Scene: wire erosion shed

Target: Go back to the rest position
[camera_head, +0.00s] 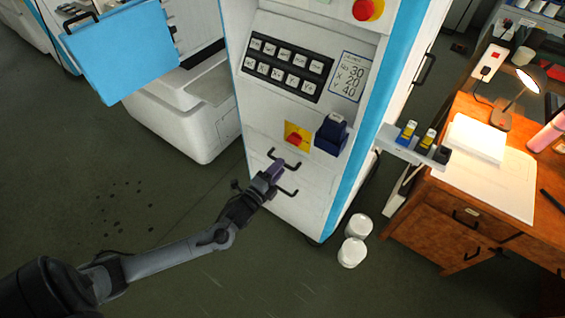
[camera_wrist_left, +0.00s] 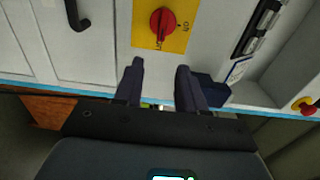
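My left gripper (camera_head: 277,170) is in front of the lower front of the white and blue machine cabinet (camera_head: 312,196) in the head view. In the left wrist view its two dark fingers (camera_wrist_left: 158,80) stand apart with nothing between them. A red rotary switch on a yellow plate (camera_head: 296,138) is just above the fingertips; it also shows in the left wrist view (camera_wrist_left: 162,20), with a gap to the fingers. My right gripper is not in view.
A dark blue box (camera_head: 331,134) sits beside the switch. Black handles (camera_head: 284,160) stick out near my left gripper. Two white tubs (camera_head: 352,252) stand on the floor. A wooden desk (camera_head: 420,215) with a lamp (camera_head: 520,90) is at right.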

